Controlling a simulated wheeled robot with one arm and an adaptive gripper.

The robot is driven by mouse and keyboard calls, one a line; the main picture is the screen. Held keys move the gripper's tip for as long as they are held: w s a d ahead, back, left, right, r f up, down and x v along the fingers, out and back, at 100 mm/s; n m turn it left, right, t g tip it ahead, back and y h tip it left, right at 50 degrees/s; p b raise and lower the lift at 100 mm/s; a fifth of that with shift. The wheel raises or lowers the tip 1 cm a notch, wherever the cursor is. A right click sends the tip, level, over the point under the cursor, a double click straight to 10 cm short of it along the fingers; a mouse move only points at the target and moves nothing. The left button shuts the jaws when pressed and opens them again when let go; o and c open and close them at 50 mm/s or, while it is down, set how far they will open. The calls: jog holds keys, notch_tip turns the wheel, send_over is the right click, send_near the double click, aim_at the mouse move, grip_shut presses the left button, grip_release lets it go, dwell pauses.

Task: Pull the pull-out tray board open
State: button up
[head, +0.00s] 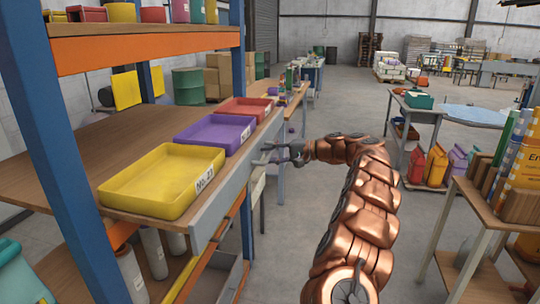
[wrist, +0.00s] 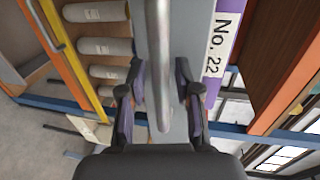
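The pull-out tray board (head: 235,177) is a wooden shelf board with a long grey front face, set between the blue posts of the rack. A pale grey bar handle (wrist: 158,40) on that front runs down the middle of the wrist view. My gripper (head: 272,153) is at the front face, beside the purple tray. In the wrist view my gripper (wrist: 160,85) is open, with one finger on each side of the bar and a gap on both sides. The handle is hard to make out in the head view.
A yellow tray (head: 160,183) marked No. 23, a purple tray (head: 216,134) and a red tray (head: 246,110) stand in a row on the board. A wooden-topped cart (head: 490,205) stands at right; the floor between is open.

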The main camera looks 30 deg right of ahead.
jog(key=shift+o, duration=0.3)
jog(key=v, duration=1.2)
dwell(0.3)
